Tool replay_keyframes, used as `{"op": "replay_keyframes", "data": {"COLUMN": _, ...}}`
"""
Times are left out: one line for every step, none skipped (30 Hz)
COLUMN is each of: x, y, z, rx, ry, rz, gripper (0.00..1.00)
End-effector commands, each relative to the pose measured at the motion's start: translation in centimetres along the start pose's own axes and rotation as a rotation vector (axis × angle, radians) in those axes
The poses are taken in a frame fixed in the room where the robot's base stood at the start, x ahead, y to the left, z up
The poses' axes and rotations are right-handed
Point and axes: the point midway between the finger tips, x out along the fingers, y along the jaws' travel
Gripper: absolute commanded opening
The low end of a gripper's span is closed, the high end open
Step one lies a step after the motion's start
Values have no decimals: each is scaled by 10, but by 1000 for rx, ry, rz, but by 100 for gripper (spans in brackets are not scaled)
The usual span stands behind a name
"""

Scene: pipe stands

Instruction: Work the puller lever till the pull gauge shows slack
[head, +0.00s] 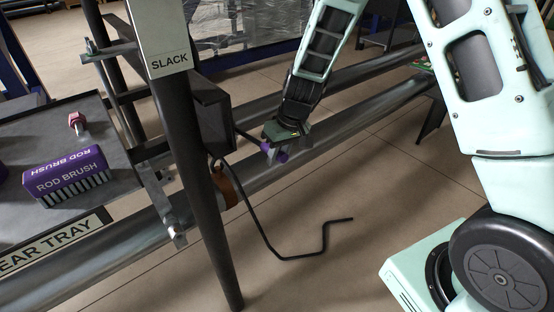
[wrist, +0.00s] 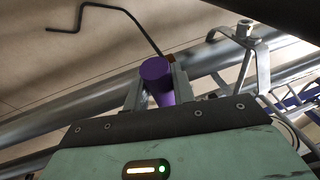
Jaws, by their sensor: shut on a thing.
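My gripper (head: 277,150) is beside the dark puller box (head: 214,118) in the head view. It is shut on the purple grip (head: 282,157) of the puller lever (head: 249,138), whose thin dark arm runs from the box to my fingers. In the wrist view the purple grip (wrist: 157,72) stands between my two grey fingers (wrist: 158,92). A pale gauge board (head: 165,25) with a "SLACK" label (head: 170,62) is on the dark post at upper left. Its upper part is cut off, and no pointer is visible.
A bent black rod (head: 290,258) hangs from the box out over the floor. Long steel pipes (head: 340,125) run behind the post. Floor at lower middle is clear.

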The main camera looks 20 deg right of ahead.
Motion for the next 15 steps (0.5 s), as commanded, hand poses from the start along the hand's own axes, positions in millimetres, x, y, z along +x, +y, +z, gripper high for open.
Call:
{"op": "replay_keyframes", "data": {"x": 11, "y": 3, "z": 1, "rx": -1, "ry": 19, "rz": 0, "gripper": 0}}
{"op": "replay_keyframes", "data": {"x": 13, "y": 3, "z": 2, "rx": -2, "ry": 27, "rz": -1, "gripper": 0}}
{"op": "replay_keyframes", "data": {"x": 15, "y": 3, "z": 2, "rx": -4, "ry": 36, "rz": -2, "gripper": 0}}
{"op": "replay_keyframes", "data": {"x": 17, "y": 4, "z": 3, "rx": -5, "ry": 44, "rz": -2, "gripper": 0}}
{"op": "replay_keyframes", "data": {"x": 19, "y": 5, "z": 3, "rx": -6, "ry": 52, "rz": -2, "gripper": 0}}
{"op": "replay_keyframes", "data": {"x": 21, "y": 5, "z": 4, "rx": -9, "ry": 62, "rz": -3, "gripper": 0}}
{"op": "replay_keyframes", "data": {"x": 23, "y": 5, "z": 4, "rx": -10, "ry": 69, "rz": -4, "gripper": 0}}
{"op": "replay_keyframes", "data": {"x": 25, "y": 6, "z": 5, "rx": -11, "ry": 76, "rz": -4, "gripper": 0}}
{"op": "replay_keyframes", "data": {"x": 27, "y": 6, "z": 5, "rx": -14, "ry": 86, "rz": -4, "gripper": 0}}
{"op": "replay_keyframes", "data": {"x": 29, "y": 6, "z": 6, "rx": -15, "ry": 93, "rz": -5, "gripper": 0}}
{"op": "replay_keyframes", "data": {"x": 30, "y": 7, "z": 6, "rx": -16, "ry": 100, "rz": -5, "gripper": 0}}
{"op": "replay_keyframes", "data": {"x": 32, "y": 8, "z": 6, "rx": -18, "ry": 110, "rz": -5, "gripper": 0}}
{"op": "replay_keyframes", "data": {"x": 34, "y": 8, "z": 7, "rx": -19, "ry": 117, "rz": -6, "gripper": 0}}
{"op": "replay_keyframes", "data": {"x": 36, "y": 8, "z": 7, "rx": -21, "ry": 123, "rz": -7, "gripper": 0}}
{"op": "replay_keyframes", "data": {"x": 38, "y": 9, "z": 8, "rx": -21, "ry": 132, "rz": -7, "gripper": 0}}
